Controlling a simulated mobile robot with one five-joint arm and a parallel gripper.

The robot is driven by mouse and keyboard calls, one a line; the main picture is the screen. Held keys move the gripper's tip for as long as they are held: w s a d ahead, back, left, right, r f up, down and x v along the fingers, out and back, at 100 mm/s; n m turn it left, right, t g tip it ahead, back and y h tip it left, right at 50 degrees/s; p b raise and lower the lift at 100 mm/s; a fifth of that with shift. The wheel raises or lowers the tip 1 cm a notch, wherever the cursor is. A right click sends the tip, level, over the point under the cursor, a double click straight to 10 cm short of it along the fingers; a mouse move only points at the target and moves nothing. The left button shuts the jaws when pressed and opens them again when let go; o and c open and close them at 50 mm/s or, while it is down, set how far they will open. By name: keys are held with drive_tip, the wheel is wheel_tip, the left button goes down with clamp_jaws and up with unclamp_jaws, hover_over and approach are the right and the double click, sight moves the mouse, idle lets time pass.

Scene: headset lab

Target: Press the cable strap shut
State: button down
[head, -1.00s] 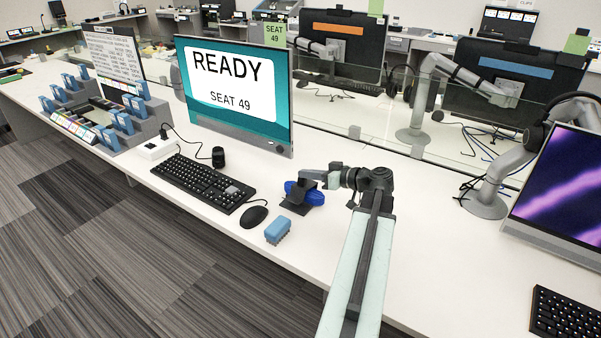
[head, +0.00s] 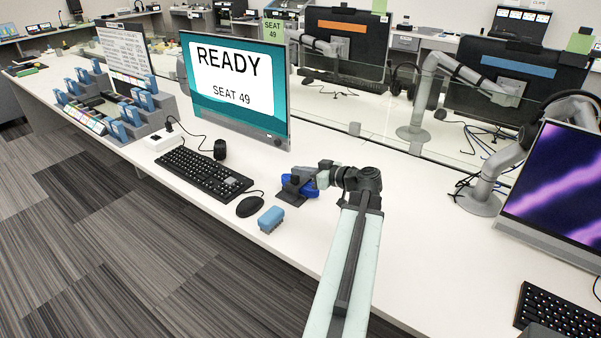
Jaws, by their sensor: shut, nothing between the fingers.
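A blue looped item (head: 311,191), likely the cable with its strap, sits on a small dark stand (head: 291,199) on the white desk, right of the mouse. The strap itself is too small to make out, and I cannot tell whether it is open or closed. My gripper (head: 309,178) is shut and empty. It is at the blue item and hides part of it; I cannot tell whether they touch.
A light-blue block (head: 271,219) lies near the desk's front edge. A mouse (head: 250,205), a keyboard (head: 203,174) and a monitor reading READY SEAT 49 (head: 235,80) stand to the left. A clear divider (head: 385,120) runs behind.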

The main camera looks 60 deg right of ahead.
drive_tip(key=r+p+v, duration=0.2)
drive_tip(key=p+v, duration=0.2)
drive_tip(key=v, duration=0.7)
drive_tip(key=shift+w+r, duration=0.2)
drive_tip(key=shift+w, duration=0.15)
